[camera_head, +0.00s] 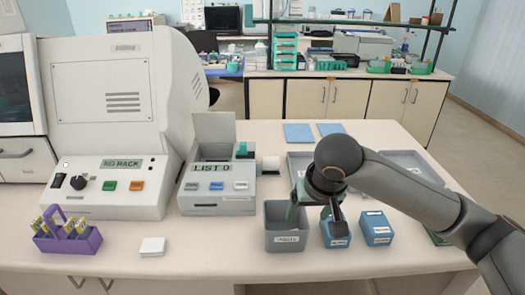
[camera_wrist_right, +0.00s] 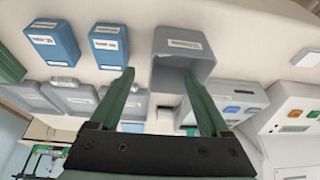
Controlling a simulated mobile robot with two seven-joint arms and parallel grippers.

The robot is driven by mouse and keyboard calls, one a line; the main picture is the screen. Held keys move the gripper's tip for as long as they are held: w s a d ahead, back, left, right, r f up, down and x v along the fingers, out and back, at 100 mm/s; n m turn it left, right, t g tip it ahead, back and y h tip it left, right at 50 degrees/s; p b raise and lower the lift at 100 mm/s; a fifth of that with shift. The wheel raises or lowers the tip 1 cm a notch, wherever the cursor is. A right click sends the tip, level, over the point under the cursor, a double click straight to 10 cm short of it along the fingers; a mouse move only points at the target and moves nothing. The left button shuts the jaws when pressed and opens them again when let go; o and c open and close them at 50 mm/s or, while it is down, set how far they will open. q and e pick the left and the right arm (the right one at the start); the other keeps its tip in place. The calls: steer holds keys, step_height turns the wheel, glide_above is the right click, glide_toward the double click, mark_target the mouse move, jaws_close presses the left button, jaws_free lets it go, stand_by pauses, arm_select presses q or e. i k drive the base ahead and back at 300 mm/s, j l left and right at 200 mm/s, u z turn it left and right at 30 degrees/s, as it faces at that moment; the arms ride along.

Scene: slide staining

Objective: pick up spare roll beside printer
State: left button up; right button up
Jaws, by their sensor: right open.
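The printer (camera_head: 217,180) is a grey box with a raised lid and a display reading "LIST 0", standing on the bench right of the large white machine. A small white roll (camera_head: 270,165) sits just right of the printer. My right gripper (camera_head: 312,208) is in front of and to the right of the roll, above the grey bin and the blue boxes. In the right wrist view its two green fingers (camera_wrist_right: 159,72) are spread apart with nothing between them. The roll is not clearly made out in the wrist view. My left gripper is not in view.
An open grey bin (camera_head: 286,240) stands in front of the roll, with blue boxes (camera_head: 377,228) to its right. Grey trays (camera_head: 416,166) lie behind my right arm. A purple rack (camera_head: 67,240) and a white block (camera_head: 152,247) are at the left. Blue pads (camera_head: 298,133) lie behind.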

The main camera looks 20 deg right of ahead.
mark_target(269, 164)
steer(key=i, duration=1)
